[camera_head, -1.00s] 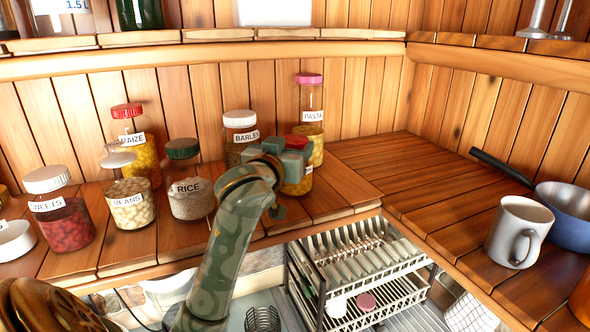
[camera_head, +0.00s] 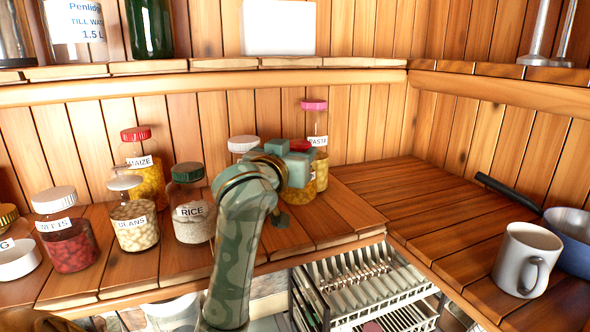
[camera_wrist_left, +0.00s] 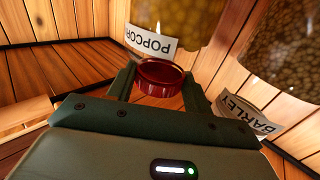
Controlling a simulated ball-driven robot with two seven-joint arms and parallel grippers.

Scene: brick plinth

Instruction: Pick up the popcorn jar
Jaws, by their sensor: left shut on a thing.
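The popcorn jar (camera_head: 313,182) has a red lid and yellow contents. In the head view it is partly hidden behind my left gripper (camera_head: 297,165). In the left wrist view the fingers of my left gripper (camera_wrist_left: 160,86) are on both sides of the red lid, shut on it. The jar's yellow body (camera_wrist_left: 188,18) and its POPCORN label show beyond the lid. Its base is mostly hidden, but it appears slightly raised. My right gripper is not in view.
The barley jar (camera_wrist_left: 285,50) stands close by. The pasta jar (camera_head: 315,128) is behind. Rice (camera_head: 193,225), beans (camera_head: 135,228), maize (camera_head: 148,180) and sweets (camera_head: 68,245) jars stand left. The right counter has a mug (camera_head: 524,262) and pan (camera_head: 570,232); its middle is clear.

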